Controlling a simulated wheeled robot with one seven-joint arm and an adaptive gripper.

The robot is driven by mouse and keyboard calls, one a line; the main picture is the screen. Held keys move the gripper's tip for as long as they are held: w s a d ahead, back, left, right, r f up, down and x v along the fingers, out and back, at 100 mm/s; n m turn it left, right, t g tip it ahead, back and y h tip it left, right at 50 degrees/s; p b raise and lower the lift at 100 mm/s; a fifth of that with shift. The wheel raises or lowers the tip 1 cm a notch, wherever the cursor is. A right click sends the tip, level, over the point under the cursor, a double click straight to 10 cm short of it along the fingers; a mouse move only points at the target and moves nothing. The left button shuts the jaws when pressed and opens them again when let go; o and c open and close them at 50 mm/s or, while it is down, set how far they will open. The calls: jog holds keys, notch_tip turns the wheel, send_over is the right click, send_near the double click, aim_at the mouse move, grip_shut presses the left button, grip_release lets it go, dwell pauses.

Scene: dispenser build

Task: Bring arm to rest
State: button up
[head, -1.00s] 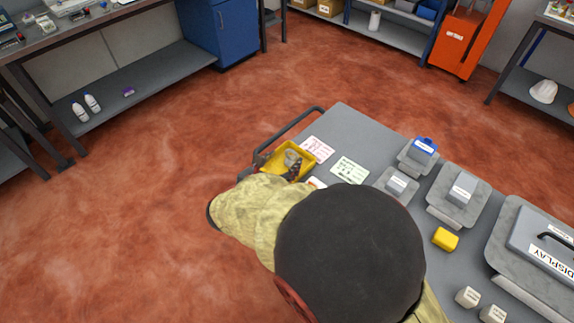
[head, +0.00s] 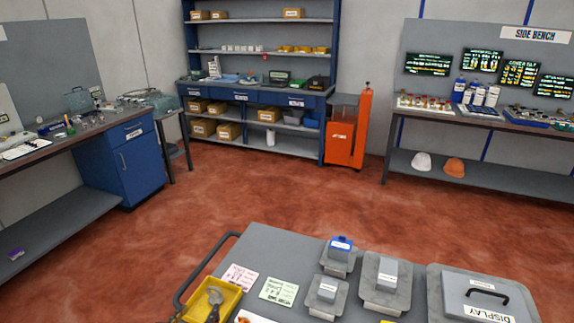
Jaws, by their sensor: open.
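My arm and my gripper are not in view in the head view. The cart (head: 262,243) stands at the bottom, with a dark rail handle at its left end. On it is a yellow tray (head: 232,297) that holds a grey metallic part and a dark tool. A pink card (head: 239,277) and a green card (head: 279,290) lie to the right of the tray. Grey blocks stand on metal plates, one with a blue top (head: 341,244). A grey case marked DISPLAY (head: 485,298) with a black handle stands at the right.
A side bench (head: 480,112) stands at the right wall, with two helmets on its lower shelf. An orange cabinet (head: 346,137) and a blue shelf unit (head: 323,75) stand at the back. A workbench (head: 80,145) runs along the left. The red floor between is clear.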

jog(key=s+a+f+n+g+y, duration=0.35)
jog(key=s+a+n, duration=0.2)
jog(key=n, duration=0.55)
jog(key=s+a+f+n+g+y, duration=0.2)
jog(key=s+a+n+g+y, duration=0.3)
jog(key=n, duration=0.6)
jog(key=d+r+n+h, duration=0.2)
jog(key=d+r+n, duration=0.2)
jog(key=d, duration=1.4)
jog(key=s+d+r+n+h, duration=0.1)
jog(key=d+r+n+h, duration=0.2)
jog(key=d, duration=1.6)
jog(key=s+d+r+n+h, duration=0.1)
jog(key=d+r+n+h, duration=0.2)
jog(key=d+r+n, duration=0.3)
jog(key=d+r, duration=0.3)
jog(key=d, duration=0.3)
jog(key=d+r, duration=0.2)
jog(key=d, duration=0.5)
jog(key=shift+s+r+n+t, duration=0.15)
jog(key=shift+r+n+t, duration=0.2)
jog(key=shift+r+n, duration=0.05)
